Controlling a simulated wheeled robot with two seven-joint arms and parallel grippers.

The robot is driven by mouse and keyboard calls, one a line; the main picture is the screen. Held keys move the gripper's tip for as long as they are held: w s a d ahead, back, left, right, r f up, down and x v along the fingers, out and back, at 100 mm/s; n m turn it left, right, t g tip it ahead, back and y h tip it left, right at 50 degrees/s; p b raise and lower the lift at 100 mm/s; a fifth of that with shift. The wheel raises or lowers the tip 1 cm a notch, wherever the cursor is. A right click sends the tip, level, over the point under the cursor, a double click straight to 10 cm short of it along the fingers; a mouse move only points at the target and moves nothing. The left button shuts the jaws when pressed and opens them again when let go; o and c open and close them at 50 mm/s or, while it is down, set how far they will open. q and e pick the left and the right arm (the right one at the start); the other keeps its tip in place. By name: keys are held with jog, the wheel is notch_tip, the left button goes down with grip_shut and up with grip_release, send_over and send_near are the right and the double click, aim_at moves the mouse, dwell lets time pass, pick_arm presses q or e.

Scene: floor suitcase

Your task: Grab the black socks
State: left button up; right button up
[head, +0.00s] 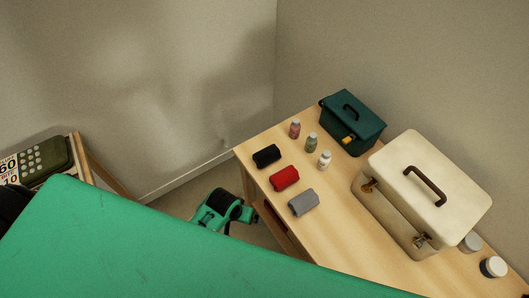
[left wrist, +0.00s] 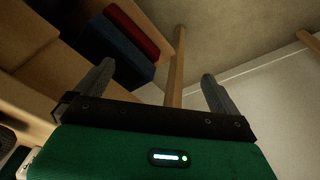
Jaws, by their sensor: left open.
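The black socks (head: 266,156) are a small dark roll on the wooden table, near its left edge in the head view. A red roll (head: 285,178) and a grey roll (head: 303,202) lie in a line nearer to me. My left gripper (head: 240,212) is left of the table edge, apart from the socks and seemingly below the tabletop. In the left wrist view its two fingers (left wrist: 155,72) are spread with nothing between them. The black socks do not show clearly there. My right gripper is not in view.
The wooden table (head: 330,245) also holds several small bottles (head: 311,142), a teal box (head: 352,122), a cream case (head: 432,180) and white-lidded jars (head: 493,267). A table leg (left wrist: 175,70) and dark red and blue items (left wrist: 122,45) show in the wrist view.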

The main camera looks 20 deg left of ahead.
pick_arm(q)
notch_tip(320, 180, up, 11)
jog(key=w+d, duration=0.2)
notch_tip(320, 180, up, 12)
jog(key=r+n+g+y+p, duration=0.1)
jog(key=n+g, duration=0.1)
jog(key=n, duration=0.8)
send_over(266, 150)
jog(key=f, duration=0.5)
jog(key=f+p, duration=0.1)
jog(key=f, duration=0.2)
jog(key=shift+s+d+f, duration=0.15)
jog(key=shift+s+d, duration=0.05)
jog(key=shift+d, duration=0.15)
jog(key=f, duration=0.1)
jog(key=f+p, duration=0.1)
jog(key=f, duration=0.2)
jog(key=shift+w+a+f, duration=0.15)
jog(key=shift+a+f, duration=0.1)
jog(key=shift+a, duration=0.1)
jog(key=shift+f, duration=0.5)
jog(key=c, duration=1)
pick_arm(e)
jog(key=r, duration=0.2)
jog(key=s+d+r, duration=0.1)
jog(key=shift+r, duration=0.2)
